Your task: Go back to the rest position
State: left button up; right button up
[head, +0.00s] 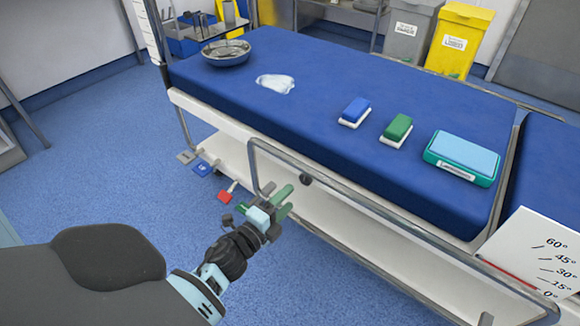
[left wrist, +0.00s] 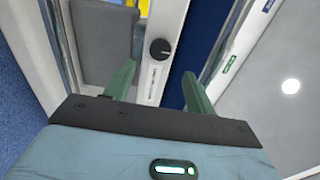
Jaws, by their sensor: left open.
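My left gripper (head: 284,201) is in front of the near side of the operating table (head: 300,90), beside its metal side rail. Its two green fingers are apart with nothing between them. In the left wrist view the open fingers (left wrist: 160,85) point toward a pale panel with a black knob (left wrist: 160,48). My right gripper is in neither view.
On the blue table top lie a metal bowl (head: 226,53), a white crumpled item (head: 275,84), a blue block (head: 356,110), a green block (head: 397,128) and a teal box (head: 462,158). A metal rail (head: 340,198) runs along the near side. Blue floor (head: 110,150) is clear at left.

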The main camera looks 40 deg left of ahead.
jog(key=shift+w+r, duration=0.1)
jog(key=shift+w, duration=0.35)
